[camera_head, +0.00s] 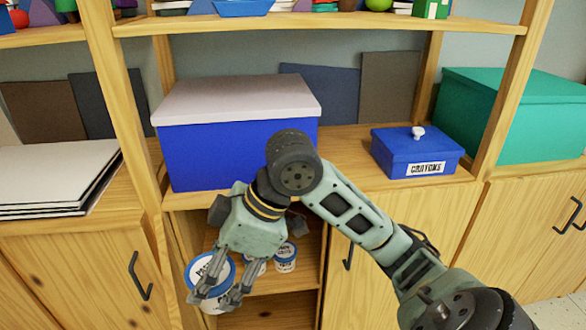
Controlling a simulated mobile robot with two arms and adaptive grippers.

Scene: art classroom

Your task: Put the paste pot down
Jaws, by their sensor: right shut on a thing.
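The paste pot (194,270), white with a blue-rimmed lid, is in the fingers of my right gripper (211,298). The gripper points down, with its fingers around the pot, and partly covers the lid and its lettering. The pot is in front of the open cabinet compartment below the counter; whether it touches anything beneath cannot be told. Similar smaller white pots with blue lids (286,254) stand on the inner shelf (290,278), partly behind my gripper. My left gripper is not in view.
A large blue box with a pale lid (235,97) and a blue crayons box (415,152) stand on the counter. A teal box (515,110) is at right, white boards (55,175) at left. Closed cabinet doors (385,235) flank the compartment. Its shelf has some bare room.

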